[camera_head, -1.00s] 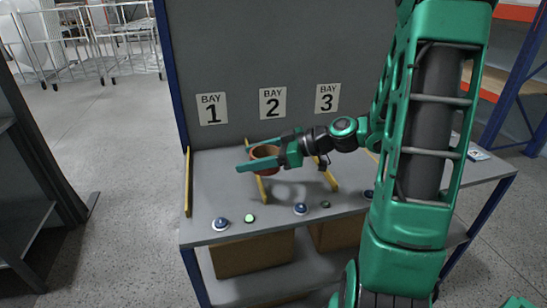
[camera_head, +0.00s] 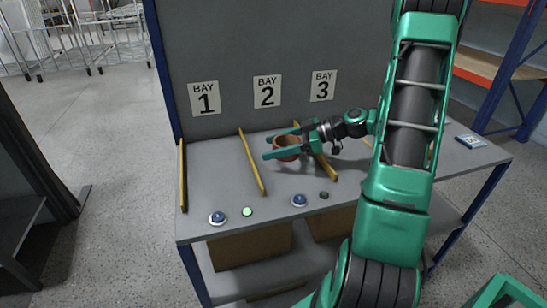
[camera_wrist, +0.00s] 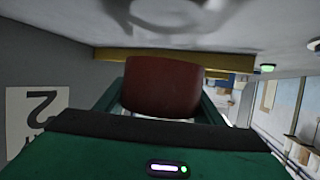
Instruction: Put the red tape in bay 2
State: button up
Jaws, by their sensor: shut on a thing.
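The red tape (camera_head: 288,154), a dark red roll with a tan inside, is held between the green fingers of my gripper (camera_head: 267,146). In the wrist view the tape (camera_wrist: 162,86) sits between the fingers, its round side facing the camera. In the head view it lies between the two yellow dividers below the BAY 2 sign (camera_head: 267,91). I cannot tell whether it touches the table. My gripper reaches in from the right, across the right divider (camera_head: 327,165). The left divider (camera_head: 252,163) stands clear of the fingertips.
The grey table (camera_head: 215,185) has BAY 1 (camera_head: 204,98) and BAY 3 (camera_head: 322,86) signs on its back panel. Blue buttons (camera_head: 217,218) and a lit green one (camera_head: 247,212) line the front edge. BAY 1 looks empty. A small box (camera_head: 470,141) lies at the right end.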

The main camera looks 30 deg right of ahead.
aim_at(275, 163)
jog(key=shift+d+f, duration=0.1)
jog(key=shift+f, duration=2)
jog(key=o, duration=1.1)
jog(key=v, duration=1.1)
jog(key=shift+s+d+r, duration=0.15)
jog(key=shift+d+r, duration=0.05)
jog(key=shift+d, duration=0.1)
jog(key=shift+s+d+r, duration=0.1)
jog(key=shift+s, duration=0.1)
